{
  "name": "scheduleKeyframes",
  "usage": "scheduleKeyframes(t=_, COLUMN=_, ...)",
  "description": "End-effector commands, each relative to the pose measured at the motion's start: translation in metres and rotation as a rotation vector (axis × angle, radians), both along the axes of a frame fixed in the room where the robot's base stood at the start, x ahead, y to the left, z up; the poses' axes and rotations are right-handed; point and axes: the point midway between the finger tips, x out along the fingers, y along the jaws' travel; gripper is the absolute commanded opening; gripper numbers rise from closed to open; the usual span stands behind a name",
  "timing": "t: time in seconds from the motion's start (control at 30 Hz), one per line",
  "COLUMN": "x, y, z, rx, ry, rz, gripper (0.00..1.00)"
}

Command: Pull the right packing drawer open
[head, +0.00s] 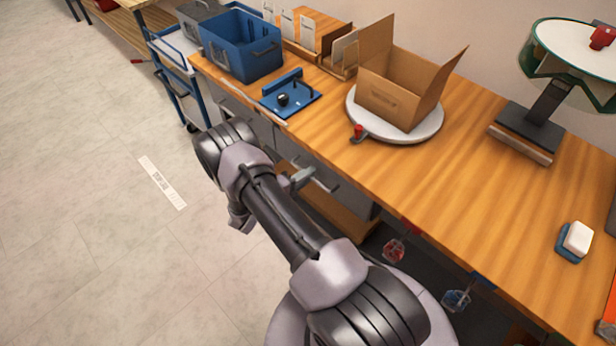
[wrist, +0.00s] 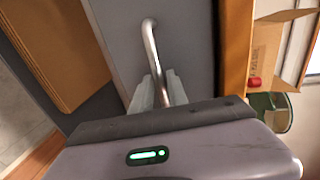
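The right packing drawer shows as a plain grey front (wrist: 185,40) in the wrist view, below the wooden worktop's edge. Its curved metal bar handle (wrist: 150,40) stands out from the front and runs down between my two pale fingers. My gripper (wrist: 161,90) has one finger on each side of the bar, close against it, and looks shut on it. In the head view my gripper (head: 302,178) is at the bench's front, partly hidden behind my arm. The drawer front looks closed, but my arm hides much of it there.
The wooden worktop (head: 480,200) carries a blue crate (head: 240,45), a blue fixture (head: 290,97) and an open carton (head: 400,90) on a round turntable. The floor (head: 90,200) left of my arm is clear.

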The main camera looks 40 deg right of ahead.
Motion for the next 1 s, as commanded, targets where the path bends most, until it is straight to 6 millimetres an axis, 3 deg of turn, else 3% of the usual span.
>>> scheduleKeyframes(t=0.3, x=0.0005, y=-0.0047, z=-0.0004, rx=0.000, ry=0.000, rz=0.000, gripper=0.19)
scheduleKeyframes(t=0.43, x=0.0005, y=-0.0045, z=-0.0004, rx=0.000, ry=-0.001, rz=0.000, gripper=0.00)
scheduleKeyframes(t=1.0, x=0.0002, y=-0.0043, z=-0.0003, rx=0.000, ry=-0.001, rz=0.000, gripper=0.00)
